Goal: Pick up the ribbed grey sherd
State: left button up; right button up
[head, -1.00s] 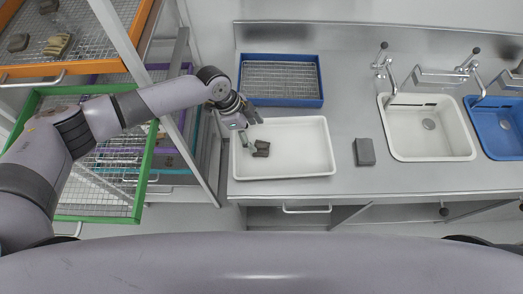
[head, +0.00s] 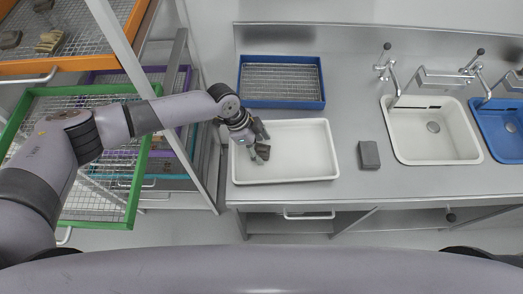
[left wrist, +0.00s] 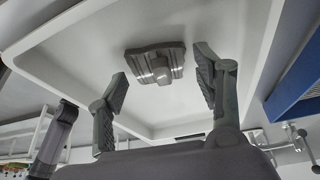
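The ribbed grey sherd (head: 264,150) lies in the left part of the white tray (head: 310,178), partly hidden by my left gripper in the head view. In the left wrist view the sherd (left wrist: 155,63) shows parallel ridges and a blunt knob, and it lies on the tray floor. My left gripper (head: 259,146) is over the sherd. In the left wrist view the left gripper (left wrist: 160,64) is open, with the sherd between the lines of its two fingers and apart from both. My right gripper is not in view.
A blue tray with a mesh floor (head: 322,98) stands behind the white tray. A rack with an orange tray (head: 90,67) and a green tray (head: 137,190) stands at the left.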

pick_arm(q)
jog(key=c, duration=0.9)
jog(key=shift+c, duration=0.3)
jog(key=shift+r, duration=0.1)
